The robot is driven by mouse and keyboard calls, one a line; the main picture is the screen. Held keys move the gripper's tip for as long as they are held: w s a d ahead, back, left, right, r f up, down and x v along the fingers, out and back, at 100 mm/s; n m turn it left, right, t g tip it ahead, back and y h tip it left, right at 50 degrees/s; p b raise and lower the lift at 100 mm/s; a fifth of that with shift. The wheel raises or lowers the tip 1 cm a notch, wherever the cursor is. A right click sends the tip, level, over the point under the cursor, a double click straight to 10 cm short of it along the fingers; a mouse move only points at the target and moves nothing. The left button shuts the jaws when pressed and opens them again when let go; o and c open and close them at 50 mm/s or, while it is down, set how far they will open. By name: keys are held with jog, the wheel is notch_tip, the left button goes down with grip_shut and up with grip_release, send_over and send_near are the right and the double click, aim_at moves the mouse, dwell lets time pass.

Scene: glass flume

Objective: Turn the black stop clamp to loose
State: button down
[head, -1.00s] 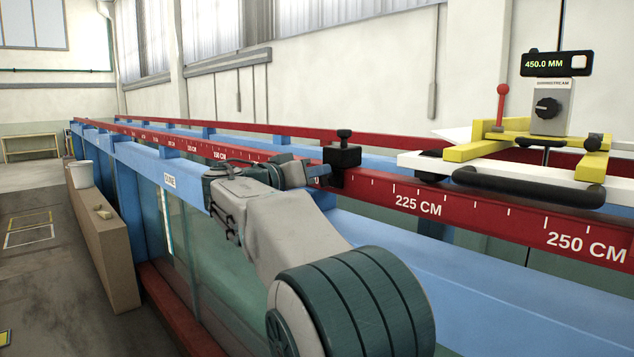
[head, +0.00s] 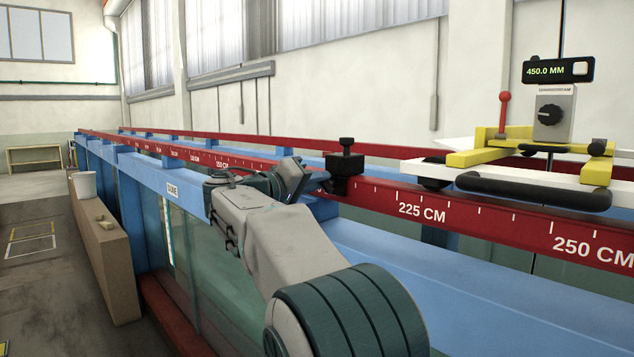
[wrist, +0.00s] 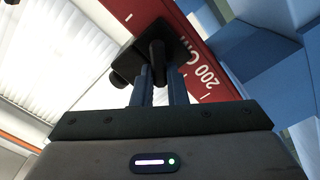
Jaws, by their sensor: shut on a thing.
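The black stop clamp (head: 347,162) sits on the red rail a little left of the 225 CM mark, with a round-headed screw upright on top. My gripper (head: 322,182) reaches it from the left, at the side facing me. In the wrist view the clamp (wrist: 178,42) shows as a dark block on the rail beside the 200 CM mark. There my gripper (wrist: 158,78) has its two fingers close together on a short black lever (wrist: 157,52) of the clamp. The far side of the clamp is hidden.
The red rail (head: 480,212) runs along the blue flume frame (head: 400,252). To the right, a white and yellow carriage (head: 540,185) with a black front bar and a 450.0 MM display stands on the rails.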

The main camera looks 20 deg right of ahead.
dwell(0.3)
jog(key=c, duration=1.4)
grip_release()
jog(key=shift+c, duration=0.2)
jog(key=b+v, duration=0.3)
jog(key=v, duration=1)
jog(key=shift+a, duration=0.4)
jog(key=shift+s, duration=0.15)
